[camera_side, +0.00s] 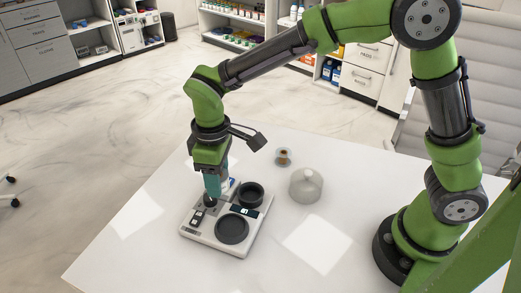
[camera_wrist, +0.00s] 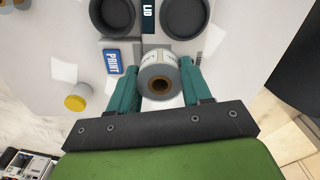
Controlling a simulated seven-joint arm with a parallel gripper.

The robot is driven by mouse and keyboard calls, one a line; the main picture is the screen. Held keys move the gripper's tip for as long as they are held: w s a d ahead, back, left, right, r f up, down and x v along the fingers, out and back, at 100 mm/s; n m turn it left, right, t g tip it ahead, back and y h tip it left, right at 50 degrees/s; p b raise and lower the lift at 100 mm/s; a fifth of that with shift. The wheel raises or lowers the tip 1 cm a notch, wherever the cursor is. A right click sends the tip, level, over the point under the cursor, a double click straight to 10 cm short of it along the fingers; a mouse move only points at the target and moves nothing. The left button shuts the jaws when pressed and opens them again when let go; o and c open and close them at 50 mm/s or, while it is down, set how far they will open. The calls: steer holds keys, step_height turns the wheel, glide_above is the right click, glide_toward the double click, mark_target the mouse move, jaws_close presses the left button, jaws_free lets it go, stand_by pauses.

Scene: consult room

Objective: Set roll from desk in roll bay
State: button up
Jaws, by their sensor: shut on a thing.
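The roll (camera_wrist: 162,78), pale with a brown core, is between the two teal fingers of my gripper (camera_wrist: 160,90) in the wrist view. The fingers are shut on it, one at each side. In the side view my gripper (camera_side: 212,195) points down over the left part of the pale tray unit (camera_side: 197,237), and its fingers largely hide the roll. The roll bay cannot be made out clearly; gripper and roll cover that part. I cannot tell whether the roll touches the unit.
The unit has two dark round wells (camera_side: 232,230), a LID label (camera_wrist: 148,17) between them and a blue PRINT label (camera_wrist: 113,62). A translucent dome (camera_side: 305,185) and a small amber-topped item (camera_side: 283,157) stand right of the unit. The front desk is clear.

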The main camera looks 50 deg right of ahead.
glide_toward(232, 229)
steer(key=shift+a, duration=0.15)
steer(key=shift+w+f, duration=0.1)
steer(key=shift+f, duration=2.05)
steer(key=shift+f, duration=1.05)
stand_by(0.9)
steer(key=o, duration=0.8)
step_height(232, 229, up, 7)
stand_by(0.6)
stand_by(0.6)
